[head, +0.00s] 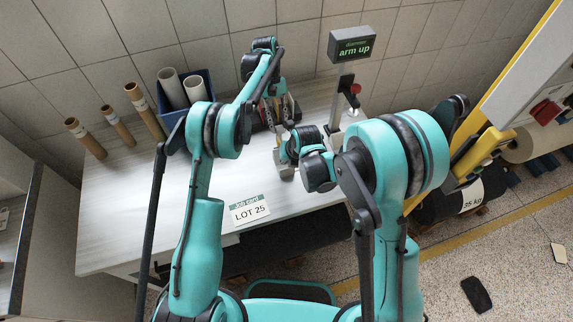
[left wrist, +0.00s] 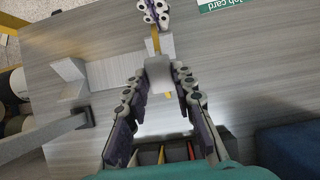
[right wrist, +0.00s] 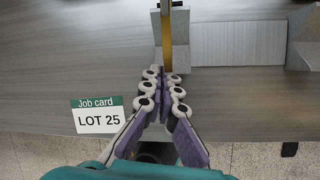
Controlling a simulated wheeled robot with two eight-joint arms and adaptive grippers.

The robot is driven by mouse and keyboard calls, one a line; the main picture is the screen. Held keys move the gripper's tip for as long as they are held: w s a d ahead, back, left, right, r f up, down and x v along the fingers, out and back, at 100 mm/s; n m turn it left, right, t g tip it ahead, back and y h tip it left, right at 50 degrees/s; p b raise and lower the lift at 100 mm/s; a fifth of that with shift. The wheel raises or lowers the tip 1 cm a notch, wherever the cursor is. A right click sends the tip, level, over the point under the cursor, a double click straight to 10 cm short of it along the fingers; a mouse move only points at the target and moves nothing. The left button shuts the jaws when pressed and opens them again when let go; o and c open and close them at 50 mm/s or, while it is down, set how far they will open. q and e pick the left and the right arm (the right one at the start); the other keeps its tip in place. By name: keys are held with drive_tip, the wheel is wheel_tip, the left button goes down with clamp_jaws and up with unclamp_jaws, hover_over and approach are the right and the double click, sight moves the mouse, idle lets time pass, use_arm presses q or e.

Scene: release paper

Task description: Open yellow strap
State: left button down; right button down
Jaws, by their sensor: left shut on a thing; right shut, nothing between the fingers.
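The yellow strap (right wrist: 166,35) is a narrow band running along a grey fixture in the right wrist view. It also shows in the left wrist view (left wrist: 156,42), beyond a pale grey block (left wrist: 160,74). My left gripper (left wrist: 161,82) has its fingers on both sides of this block and is shut on it. A short yellow piece shows just below the block. My right gripper (right wrist: 162,76) is shut and empty, its fingertips at the near end of the visible strap; I cannot tell whether they touch it. In the head view, my arms mostly hide the strap.
A job card reading LOT 25 (head: 250,209) lies at the table's front edge. A blue bin with rolls (head: 203,82) and several cardboard tubes (head: 145,110) stand at the back left. A display reading "arm up" (head: 352,46) stands at the back right. The table's left front is clear.

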drive_tip(key=shift+w+r, duration=0.55)
drive_tip(key=shift+w, duration=0.05)
drive_tip(key=shift+w+a+r+g, duration=0.1)
drive_tip(key=shift+w+r+g, duration=0.2)
drive_tip(key=shift+w+r, duration=0.4)
use_arm(q)
drive_tip(key=c, duration=1.2)
unclamp_jaws()
drive_tip(key=shift+s, duration=0.1)
use_arm(e)
drive_tip(key=shift+f, duration=0.15)
